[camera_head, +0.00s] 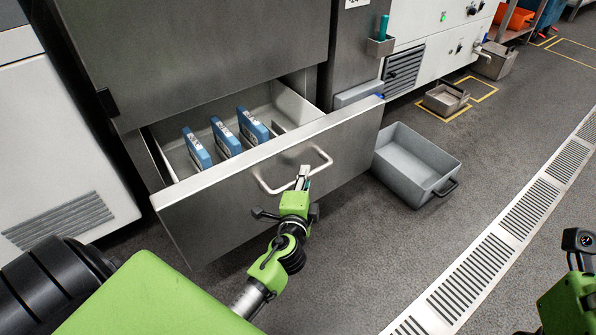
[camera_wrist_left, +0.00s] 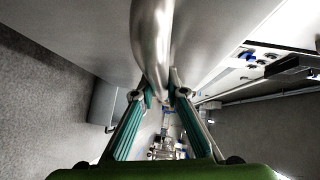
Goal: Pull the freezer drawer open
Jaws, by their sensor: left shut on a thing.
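The freezer drawer (camera_head: 215,213) stands pulled out of the grey freezer cabinet (camera_head: 200,45), its inside showing from above. Its bent metal handle (camera_head: 267,187) is on the front panel. My left gripper (camera_head: 303,173) is shut on the handle, near its right half. In the left wrist view the handle (camera_wrist_left: 152,40) runs down between the teal-padded fingers (camera_wrist_left: 160,98). Three blue packs (camera_head: 226,137) stand inside the drawer. Part of my right arm shows at the right edge, away from the drawer; its fingers cannot be made out.
A grey open bin (camera_head: 413,160) with a black handle stands on the floor just right of the drawer. A smaller metal tray (camera_head: 446,99) lies farther back by yellow floor markings. A slatted floor drain (camera_head: 497,243) runs along the right. The floor between is clear.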

